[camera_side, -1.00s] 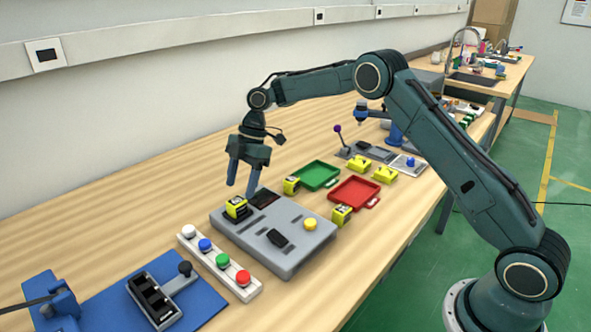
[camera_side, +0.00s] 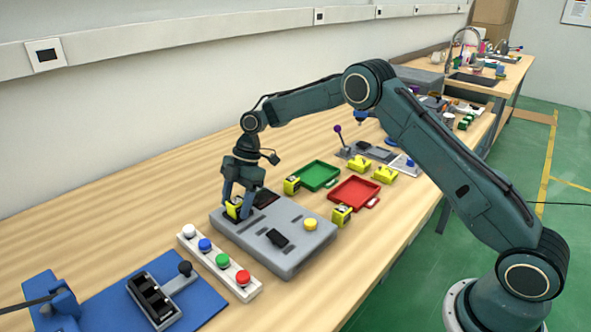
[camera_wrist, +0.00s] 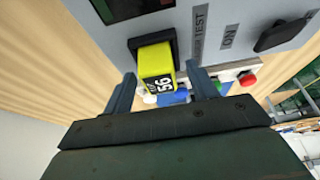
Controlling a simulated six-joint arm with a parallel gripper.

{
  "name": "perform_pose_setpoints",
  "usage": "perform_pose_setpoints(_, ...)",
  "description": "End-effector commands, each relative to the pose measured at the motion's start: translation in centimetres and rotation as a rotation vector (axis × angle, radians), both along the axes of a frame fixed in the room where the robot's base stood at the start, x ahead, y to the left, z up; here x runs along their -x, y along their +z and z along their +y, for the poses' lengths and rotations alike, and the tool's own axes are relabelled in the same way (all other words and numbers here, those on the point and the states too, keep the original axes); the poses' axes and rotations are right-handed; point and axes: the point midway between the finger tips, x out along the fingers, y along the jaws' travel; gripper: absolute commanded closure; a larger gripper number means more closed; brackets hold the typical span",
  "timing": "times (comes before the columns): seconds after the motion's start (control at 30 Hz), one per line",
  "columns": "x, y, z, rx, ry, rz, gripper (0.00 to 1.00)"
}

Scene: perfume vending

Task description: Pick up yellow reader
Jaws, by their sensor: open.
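A yellow reader (camera_side: 234,209) with a black label stands in a dark slot at the left end of the grey test panel (camera_side: 262,245). In the wrist view the reader (camera_wrist: 157,64) shows a black label reading "56". My gripper (camera_side: 239,201) is down at the reader, with its fingers on either side of it. In the wrist view the gripper (camera_wrist: 163,86) is open, with gaps visible between the reader and both fingers. Other yellow readers stand beside the green tray (camera_side: 292,185) and the red tray (camera_side: 342,216).
A white strip with coloured buttons (camera_side: 219,263) lies in front of the panel. A green tray (camera_side: 316,176) and a red tray (camera_side: 354,192) lie to the right. A blue base (camera_side: 199,302) with a black fixture is at front left.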

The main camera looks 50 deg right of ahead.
Motion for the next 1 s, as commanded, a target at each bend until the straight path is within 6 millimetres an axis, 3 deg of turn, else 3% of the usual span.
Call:
perform_pose_setpoints(0.37, 0.01, 0.02, -0.03, 0.0, 0.0, 0.0, 0.42)
perform_pose_setpoints(0.63, 0.01, 0.03, -0.03, 0.0, 0.0, 0.0, 0.91)
perform_pose_setpoints(1.0, -0.02, 0.4, -0.03, 0.0, 0.0, -0.001, 0.91)
